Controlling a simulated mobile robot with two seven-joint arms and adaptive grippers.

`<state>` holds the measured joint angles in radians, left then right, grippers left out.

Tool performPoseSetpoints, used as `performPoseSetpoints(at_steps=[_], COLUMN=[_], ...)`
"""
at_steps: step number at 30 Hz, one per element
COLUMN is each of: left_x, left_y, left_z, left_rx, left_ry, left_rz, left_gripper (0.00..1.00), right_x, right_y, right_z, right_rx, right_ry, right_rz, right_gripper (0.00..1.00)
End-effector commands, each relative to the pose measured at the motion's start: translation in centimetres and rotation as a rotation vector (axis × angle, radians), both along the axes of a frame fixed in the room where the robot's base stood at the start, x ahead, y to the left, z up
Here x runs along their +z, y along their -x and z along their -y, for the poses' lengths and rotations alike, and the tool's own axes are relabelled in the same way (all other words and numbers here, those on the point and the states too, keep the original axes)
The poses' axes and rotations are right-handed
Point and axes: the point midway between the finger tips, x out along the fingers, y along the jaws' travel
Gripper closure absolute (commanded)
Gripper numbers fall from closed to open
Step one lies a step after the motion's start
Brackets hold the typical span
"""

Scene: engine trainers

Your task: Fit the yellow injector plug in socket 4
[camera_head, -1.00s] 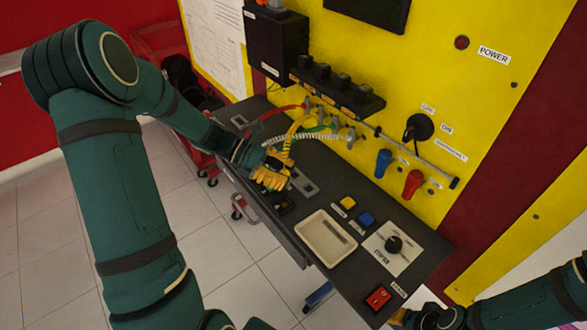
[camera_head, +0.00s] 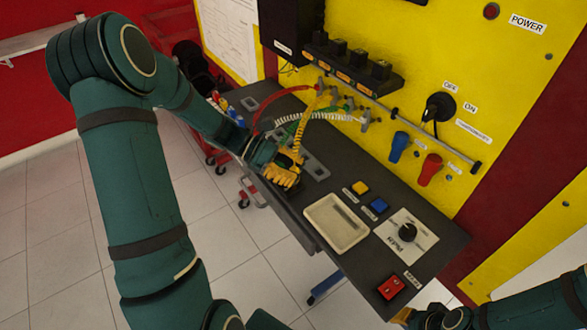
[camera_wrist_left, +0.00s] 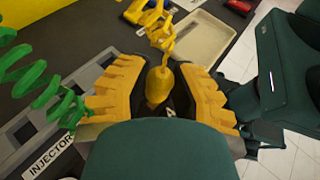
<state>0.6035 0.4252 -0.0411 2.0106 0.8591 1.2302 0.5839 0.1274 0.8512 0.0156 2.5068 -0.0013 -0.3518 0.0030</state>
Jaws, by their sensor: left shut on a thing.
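The yellow injector plug (camera_wrist_left: 158,86) stands between the yellow fingers of my left gripper (camera_wrist_left: 160,92) in the left wrist view, and the gripper is shut on it. A yellow coiled cord (camera_wrist_left: 160,30) runs from the plug. In the head view my left gripper (camera_head: 284,172) is over the left part of the dark bench top and hides the plug; the yellow cord (camera_head: 298,130) rises behind it. A grey plate with dark openings (camera_wrist_left: 32,128), by an "INJECTOR" label, lies left of the gripper in the wrist view. I cannot identify socket 4. My right gripper (camera_head: 405,315) is barely visible at the bottom.
A green coiled cord (camera_wrist_left: 40,85) hangs close to the left fingers. A cream tray (camera_head: 336,222), yellow button (camera_head: 360,188), blue button (camera_head: 379,205), dial (camera_head: 408,232) and red switch (camera_head: 391,287) occupy the bench. Blue (camera_head: 399,147) and red (camera_head: 430,169) handles project from the yellow panel.

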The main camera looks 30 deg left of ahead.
Motion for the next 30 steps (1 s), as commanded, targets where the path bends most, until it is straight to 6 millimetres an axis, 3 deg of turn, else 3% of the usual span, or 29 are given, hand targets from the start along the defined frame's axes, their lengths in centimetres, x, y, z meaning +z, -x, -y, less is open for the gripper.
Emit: performPoseSetpoints(at_steps=[30], left_x=[-0.06], left_y=[0.03], left_z=[-0.03], left_rx=[0.000], left_ry=[0.000], left_rz=[0.000], left_gripper=[1.00], right_x=[0.47], right_y=[-0.01], right_z=[0.00], right_rx=[0.000], right_ry=[0.000], right_rz=[0.000], right_gripper=[0.53])
